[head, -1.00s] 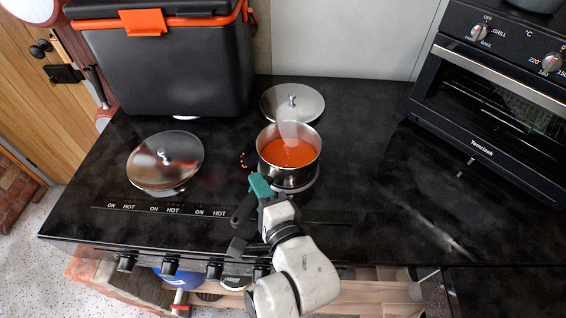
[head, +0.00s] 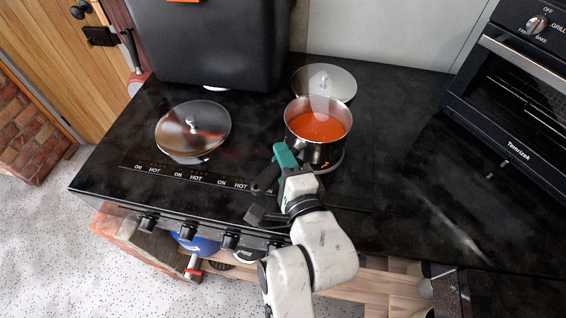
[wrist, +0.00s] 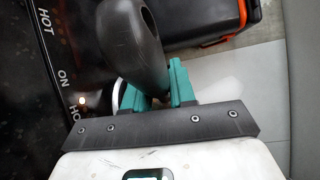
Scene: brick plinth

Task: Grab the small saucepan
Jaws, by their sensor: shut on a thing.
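The small saucepan (head: 318,152) is a steel pot with orange-red soup (head: 318,128) in it, upright at the middle of the black stovetop. A pale translucent patch shows over the soup. Its black handle (head: 264,180) points toward the lower left. My gripper (head: 285,156) has its teal fingers shut on this handle, close to the pot. In the wrist view the dark handle (wrist: 145,45) sits between the teal fingers of my gripper (wrist: 153,82). I cannot tell whether the pot's base is touching the hob.
A steel lid (head: 193,128) lies on the stovetop to the left. Another lid (head: 325,82) lies just behind the saucepan. A large black box (head: 210,45) stands at the back left and an oven (head: 520,95) at the right. The worktop between saucepan and oven is clear.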

